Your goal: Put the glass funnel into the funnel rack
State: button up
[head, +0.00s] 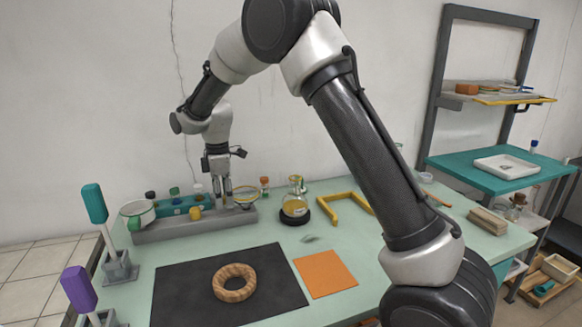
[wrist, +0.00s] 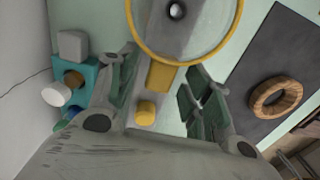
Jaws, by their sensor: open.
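The glass funnel, a clear cone with a yellow rim (head: 245,196), is at the right end of the long grey funnel rack (head: 165,231). In the wrist view the funnel's yellow rim (wrist: 137,40) fills the top, with the grey rack showing through the glass. It looks upright over the rack; how deep its stem sits is hidden. My gripper (head: 222,202) points down just left of the funnel. In the wrist view my gripper (wrist: 162,82) has its fingers spread, with a yellow tab (wrist: 160,76) beside the rim visible between them. No grip on it shows.
A green-rimmed vessel (head: 137,212) is at the rack's left end. A teal block with capped vials (head: 170,209) stands behind the rack. A flask (head: 295,203) stands to the right. A wooden ring (head: 234,282) lies on a dark mat (head: 180,295).

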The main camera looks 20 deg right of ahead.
jog(key=shift+r, duration=4)
jog(key=shift+r, duration=0.1)
notch_tip(320, 180, up, 12)
jog(key=s+d+f+m, duration=0.3)
jog(key=s+f+m, duration=0.1)
jog(key=f+m, duration=0.15)
jog(key=s+d+m+t, duration=0.2)
jog(key=s+d+m, duration=0.4)
jog(key=s+d, duration=0.7)
jog(key=s+d+r+m+t, duration=0.1)
jog(key=s+d+m, duration=0.5)
jog(key=s+d, duration=0.7)
jog(key=shift+s+r+t, duration=0.2)
jog(key=shift+s+t, duration=0.5)
jog(key=shift+s, duration=1.8)
